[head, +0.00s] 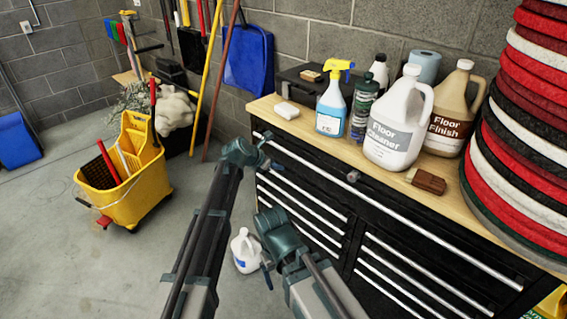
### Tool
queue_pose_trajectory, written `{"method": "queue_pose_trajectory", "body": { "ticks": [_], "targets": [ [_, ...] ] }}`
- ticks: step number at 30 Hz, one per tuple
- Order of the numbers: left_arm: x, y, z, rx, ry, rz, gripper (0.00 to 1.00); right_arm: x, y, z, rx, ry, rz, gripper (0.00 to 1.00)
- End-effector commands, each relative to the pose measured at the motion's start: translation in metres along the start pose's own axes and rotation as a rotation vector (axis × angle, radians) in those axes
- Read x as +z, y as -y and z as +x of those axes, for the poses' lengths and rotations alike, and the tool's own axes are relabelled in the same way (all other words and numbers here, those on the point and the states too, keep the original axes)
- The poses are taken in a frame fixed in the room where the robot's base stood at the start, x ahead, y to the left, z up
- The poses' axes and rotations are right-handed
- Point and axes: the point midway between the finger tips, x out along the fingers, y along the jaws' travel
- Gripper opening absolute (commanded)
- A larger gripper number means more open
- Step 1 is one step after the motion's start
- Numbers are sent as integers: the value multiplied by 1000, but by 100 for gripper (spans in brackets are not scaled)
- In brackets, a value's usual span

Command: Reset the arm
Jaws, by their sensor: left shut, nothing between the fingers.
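My left arm reaches up from the bottom of the head view, and its gripper (274,166) is small and partly hidden behind the wrist. It is shut and empty, in front of the black tool chest near its left front corner. My right arm (285,240) is folded lower down in front of the drawers. Its gripper end is mostly hidden, so its fingers cannot be made out. A tall stack of red, black and white buffer pads (525,130) stands at the right end of the wooden top.
The chest top (300,123) carries a floor cleaner jug (393,125), a floor finish jug (452,112), a spray bottle (331,105) and a brush (427,181). A yellow mop bucket (125,185) and a white jug (245,250) stand on the floor.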

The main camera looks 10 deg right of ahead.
Motion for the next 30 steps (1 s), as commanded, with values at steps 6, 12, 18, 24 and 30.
{"method": "queue_pose_trajectory", "body": {
  "ticks": [6,12,18,24,30],
  "targets": [
    [0,0,-6,0,0,0,0,0,0,-4,0,0,0,86],
    [-3,0,-8,0,-5,14,0,0,0,-4,0,0,0,86],
    [-51,12,-38,-6,-98,314,0,0,0,-4,0,0,0,86],
    [-133,31,-92,-94,-272,860,0,0,0,-4,0,0,0,86],
    [-211,54,-150,-286,-418,1376,0,0,0,-4,0,0,0,86]
  ]
}}
